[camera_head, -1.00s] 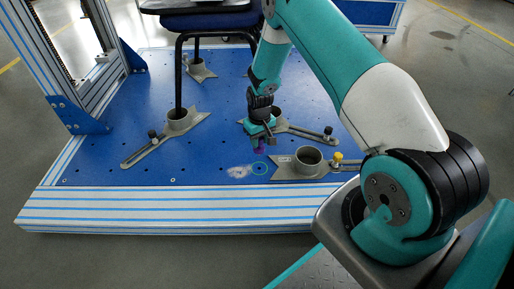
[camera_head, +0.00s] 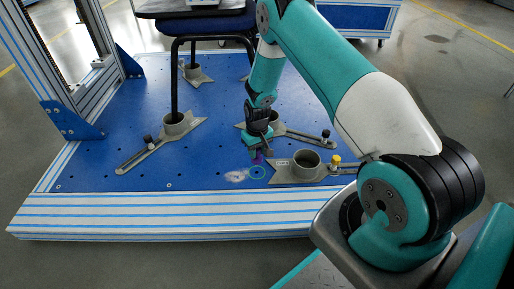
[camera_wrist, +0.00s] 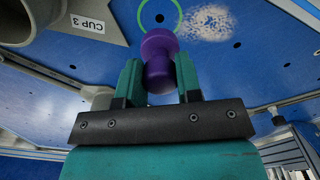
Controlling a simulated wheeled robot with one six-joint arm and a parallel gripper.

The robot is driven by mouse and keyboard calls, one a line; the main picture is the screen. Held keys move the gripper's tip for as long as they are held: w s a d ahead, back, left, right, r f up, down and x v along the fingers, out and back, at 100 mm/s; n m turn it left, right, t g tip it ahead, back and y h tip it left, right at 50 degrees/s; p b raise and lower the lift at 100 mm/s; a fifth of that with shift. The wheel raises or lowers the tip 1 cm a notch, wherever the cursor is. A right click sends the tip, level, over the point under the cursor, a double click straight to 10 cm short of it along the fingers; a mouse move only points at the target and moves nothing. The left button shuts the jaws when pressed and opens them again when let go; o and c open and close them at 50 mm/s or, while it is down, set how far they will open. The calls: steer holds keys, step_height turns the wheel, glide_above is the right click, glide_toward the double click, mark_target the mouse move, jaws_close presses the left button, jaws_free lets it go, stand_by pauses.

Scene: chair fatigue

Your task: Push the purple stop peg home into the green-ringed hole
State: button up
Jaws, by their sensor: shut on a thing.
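The purple stop peg (camera_wrist: 159,52) is held between the two teal fingers of my gripper (camera_wrist: 158,76) in the wrist view. Its rounded head points toward the blue plate. In the head view the peg (camera_head: 258,158) shows as a small purple spot under my gripper (camera_head: 258,151). The green-ringed hole (camera_head: 257,172) lies on the plate just in front of the peg. In the wrist view the green ring (camera_wrist: 178,18) is beyond the peg's head, with the dark hole (camera_wrist: 159,18) inside it. The peg appears apart from the hole; its exact height is unclear.
A grey cup fixture (camera_head: 306,160) with a yellow knob stands just right of the ring; its CUP 3 label (camera_wrist: 87,24) shows in the wrist view. A pale speckled patch (camera_head: 236,176) lies left of the ring. A chair leg (camera_head: 175,80) stands in another cup (camera_head: 178,122).

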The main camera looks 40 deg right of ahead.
mark_target(257, 163)
steer(key=shift+f+b, duration=0.6)
steer(key=shift+f, duration=0.85)
steer(key=shift+p, duration=0.6)
stand_by(0.5)
steer(key=shift+f+b, duration=1.25)
steer(key=shift+f, duration=0.75)
steer(key=o, duration=1)
steer(key=shift+c, duration=0.2)
step_height(257, 163, up, 17)
steer(key=p, duration=0.8)
steer(key=shift+r+p, duration=0.2)
steer(key=shift+p, duration=0.1)
steer(key=shift+s, duration=0.1)
